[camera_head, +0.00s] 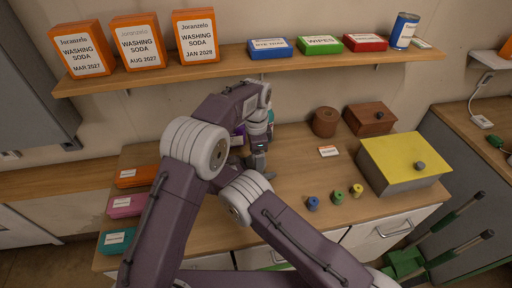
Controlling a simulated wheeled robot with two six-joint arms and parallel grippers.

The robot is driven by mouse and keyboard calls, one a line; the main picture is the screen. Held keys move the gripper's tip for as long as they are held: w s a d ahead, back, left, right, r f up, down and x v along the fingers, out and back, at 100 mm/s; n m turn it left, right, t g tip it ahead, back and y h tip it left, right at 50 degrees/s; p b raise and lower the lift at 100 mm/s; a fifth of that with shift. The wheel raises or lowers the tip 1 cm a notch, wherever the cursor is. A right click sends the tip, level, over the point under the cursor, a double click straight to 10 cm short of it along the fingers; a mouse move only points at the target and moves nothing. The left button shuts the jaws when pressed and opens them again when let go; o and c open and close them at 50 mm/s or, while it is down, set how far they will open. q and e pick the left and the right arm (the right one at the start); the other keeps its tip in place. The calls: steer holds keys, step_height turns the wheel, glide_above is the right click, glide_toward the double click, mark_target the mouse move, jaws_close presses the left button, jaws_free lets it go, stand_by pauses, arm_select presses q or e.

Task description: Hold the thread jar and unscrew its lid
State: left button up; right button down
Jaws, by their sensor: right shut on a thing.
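My right gripper (258,158) is over the left-middle of the wooden worktop, its dark fingers partly covered by arm parts. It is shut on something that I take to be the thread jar. Purple and teal patches beside the gripper may belong to the jar, which is mostly hidden behind my arms. I cannot make out its lid. My left arm crosses the left-middle of the view, and its fingers cannot be told apart among the arm parts near the jar.
A blue spool (312,203), green spool (337,197) and yellow spool (356,190) stand near the front edge. A yellow-lidded box (405,163), brown round container (325,122) and wooden box (370,119) stand right. A loaded shelf (240,65) hangs above.

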arm_select(q)
steer(key=shift+f, duration=0.45)
steer(key=c, duration=1.5)
steer(key=n, duration=1)
